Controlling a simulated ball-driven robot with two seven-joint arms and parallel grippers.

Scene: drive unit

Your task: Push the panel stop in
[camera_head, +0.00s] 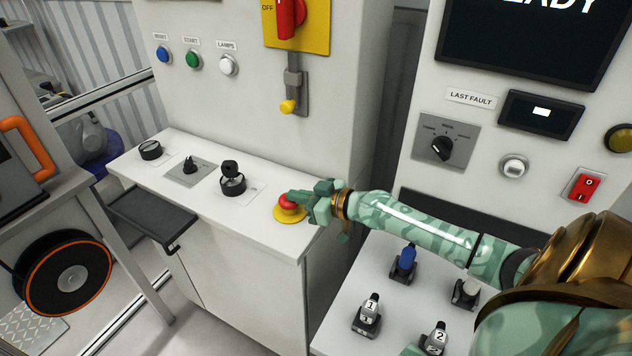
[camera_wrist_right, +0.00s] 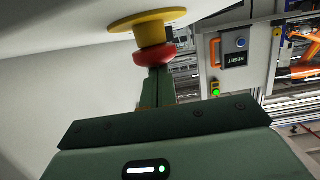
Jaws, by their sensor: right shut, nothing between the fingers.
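The panel stop (camera_head: 288,205) is a red mushroom button on a yellow round base, at the right end of the white console ledge. In the right wrist view the red button (camera_wrist_right: 154,57) and its yellow base (camera_wrist_right: 147,20) show at the top. My right gripper (camera_head: 300,203) reaches in from the right, its shut fingers at the button's right side. In the wrist view the green fingers (camera_wrist_right: 157,88) end at the red cap, in front of it or touching it; I cannot tell which. Nothing is held.
On the ledge (camera_head: 255,228) stand a black joystick (camera_head: 231,178), a selector knob (camera_head: 189,165) and a black dial (camera_head: 150,150). A yellow-backed red switch (camera_head: 287,20) is on the wall above. Small levers (camera_head: 403,262) stand on the right-hand console under my right arm.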

